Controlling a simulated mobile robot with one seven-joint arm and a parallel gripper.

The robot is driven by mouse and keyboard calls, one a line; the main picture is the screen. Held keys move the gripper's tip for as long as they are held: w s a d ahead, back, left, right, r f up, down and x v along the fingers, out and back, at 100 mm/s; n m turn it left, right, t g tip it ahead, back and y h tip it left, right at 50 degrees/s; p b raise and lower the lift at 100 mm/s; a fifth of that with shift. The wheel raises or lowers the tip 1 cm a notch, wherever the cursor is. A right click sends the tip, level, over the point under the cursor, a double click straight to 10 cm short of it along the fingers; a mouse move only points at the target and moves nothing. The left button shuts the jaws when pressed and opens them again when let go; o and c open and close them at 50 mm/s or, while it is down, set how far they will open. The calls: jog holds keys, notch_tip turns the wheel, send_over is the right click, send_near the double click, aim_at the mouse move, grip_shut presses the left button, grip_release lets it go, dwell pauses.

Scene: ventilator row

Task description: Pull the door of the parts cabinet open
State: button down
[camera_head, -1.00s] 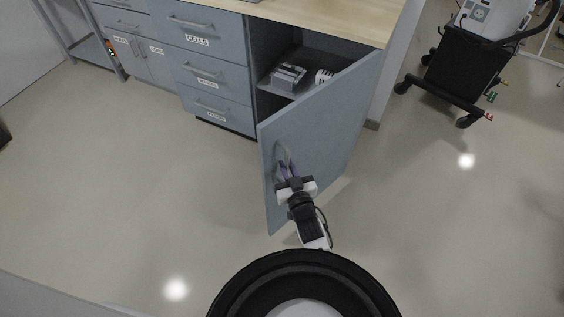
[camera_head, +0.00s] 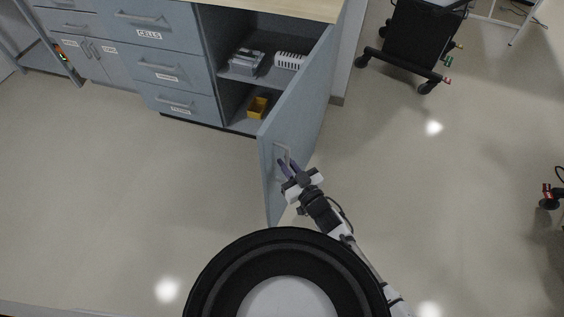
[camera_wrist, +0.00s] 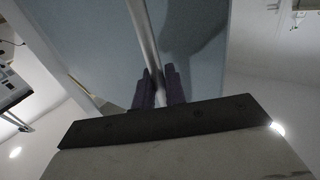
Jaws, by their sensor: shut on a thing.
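The blue-grey door (camera_head: 300,110) of the parts cabinet (camera_head: 207,32) stands wide open, hinged at its right side and swung out towards me. Its bar handle (camera_head: 278,160) is on the outer face near the free edge. My gripper (camera_head: 287,165) is shut on this handle. In the wrist view the handle (camera_wrist: 143,35) runs between my two dark fingers (camera_wrist: 160,88), with the door panel (camera_wrist: 200,45) behind it.
Inside the cabinet are a grey device (camera_head: 246,62), a white slotted box (camera_head: 289,61) and a yellow bin (camera_head: 258,107). Labelled drawers (camera_head: 160,72) are on the left. A black wheeled cart (camera_head: 412,38) stands at the upper right. The floor (camera_head: 90,190) on the left is clear.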

jog(key=shift+w+d, duration=0.15)
jog(key=shift+d, duration=0.15)
jog(key=c, duration=1.6)
grip_release()
jog(key=shift+o, duration=0.2)
jog(key=shift+a, duration=0.1)
jog(key=shift+r, duration=0.1)
